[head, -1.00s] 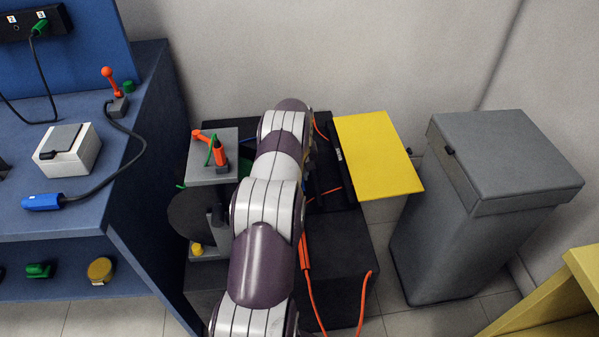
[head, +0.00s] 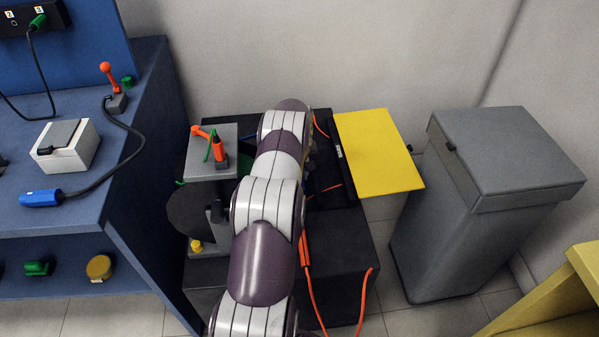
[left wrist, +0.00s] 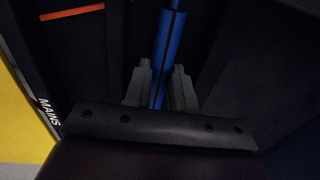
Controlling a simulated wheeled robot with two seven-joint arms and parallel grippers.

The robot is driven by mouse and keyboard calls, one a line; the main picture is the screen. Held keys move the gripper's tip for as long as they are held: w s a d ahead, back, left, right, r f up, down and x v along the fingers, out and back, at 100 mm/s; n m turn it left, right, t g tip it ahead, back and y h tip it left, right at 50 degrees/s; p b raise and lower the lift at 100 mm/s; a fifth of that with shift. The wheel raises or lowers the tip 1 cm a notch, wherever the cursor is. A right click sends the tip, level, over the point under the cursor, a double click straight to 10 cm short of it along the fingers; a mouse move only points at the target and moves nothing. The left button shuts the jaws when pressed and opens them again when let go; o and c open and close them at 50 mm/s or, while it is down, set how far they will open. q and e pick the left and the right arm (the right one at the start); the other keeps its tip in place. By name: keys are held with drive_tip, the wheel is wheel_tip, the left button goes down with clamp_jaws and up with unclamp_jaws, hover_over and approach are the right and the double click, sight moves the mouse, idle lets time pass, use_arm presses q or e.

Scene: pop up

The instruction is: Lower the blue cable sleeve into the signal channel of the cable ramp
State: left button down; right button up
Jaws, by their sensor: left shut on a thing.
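The black cable ramp (head: 347,183) lies on a dark block, its yellow lid (head: 378,150) folded open to the right. The lid also shows at the left of the left wrist view (left wrist: 18,125), beside a MAINS label. My left gripper (left wrist: 161,88) is shut on the blue cable sleeve (left wrist: 171,35), which runs lengthwise between its fingers with a dark line along it. Dark ramp surfaces lie around the sleeve; I cannot tell whether it is above or inside the signal channel. In the head view my left arm hides the gripper and most of the sleeve. My right gripper is not seen.
An orange cable (head: 305,262) hangs over the dark block's front and also crosses the left wrist view (left wrist: 72,12). A grey stand with an orange tool (head: 217,149) is left of my arm. A blue bench (head: 150,170) stands left, a grey bin (head: 470,225) right.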

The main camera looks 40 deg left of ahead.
use_arm(q)
drive_tip(key=c, duration=0.8)
unclamp_jaws()
drive_tip(key=shift+c, duration=0.2)
wheel_tip(320, 180, up, 13)
drive_tip(key=p, duration=0.7)
drive_tip(key=shift+f, duration=0.15)
